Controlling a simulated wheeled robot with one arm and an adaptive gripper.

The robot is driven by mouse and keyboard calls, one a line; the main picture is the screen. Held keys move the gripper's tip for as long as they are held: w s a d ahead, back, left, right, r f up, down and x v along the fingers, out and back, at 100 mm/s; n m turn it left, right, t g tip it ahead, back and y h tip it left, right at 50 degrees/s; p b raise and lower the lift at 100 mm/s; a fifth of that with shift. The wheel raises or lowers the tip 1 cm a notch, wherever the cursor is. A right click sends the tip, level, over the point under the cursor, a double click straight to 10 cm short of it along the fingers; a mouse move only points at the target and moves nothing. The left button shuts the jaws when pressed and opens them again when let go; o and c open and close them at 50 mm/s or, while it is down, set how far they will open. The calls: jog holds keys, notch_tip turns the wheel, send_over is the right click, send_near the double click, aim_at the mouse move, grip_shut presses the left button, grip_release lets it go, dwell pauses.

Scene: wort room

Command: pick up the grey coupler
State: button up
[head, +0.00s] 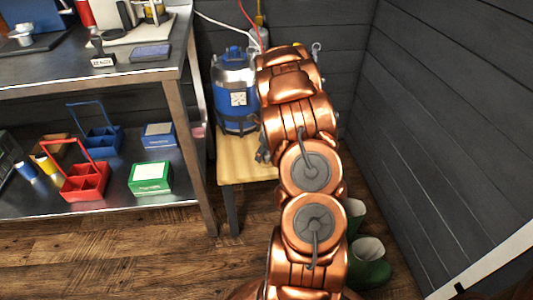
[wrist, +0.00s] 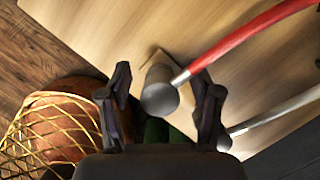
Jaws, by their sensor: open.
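A grey coupler (wrist: 160,92), a short dark cylinder on the end of a red hose (wrist: 240,36), shows in the middle of the wrist view. My gripper (wrist: 164,80) is open, with one finger on each side of this coupler in the picture. I see no clear contact, and the depth between them is hard to judge. A second dark grey end piece (wrist: 223,141) on a pale hose shows to the right, beyond the right finger. In the head view my arm hides the gripper and the couplers.
A blue and steel keg (head: 236,97) stands on a small wooden table (head: 230,168), left of my arm. A steel shelf unit (head: 190,130) stands further left. Green boots (head: 372,268) stand on the floor by the right wall. A yellow wire basket (wrist: 45,130) shows in the wrist view.

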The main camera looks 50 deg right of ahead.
jog(key=shift+c, duration=0.4)
grip_shut()
jog(key=shift+r, duration=0.1)
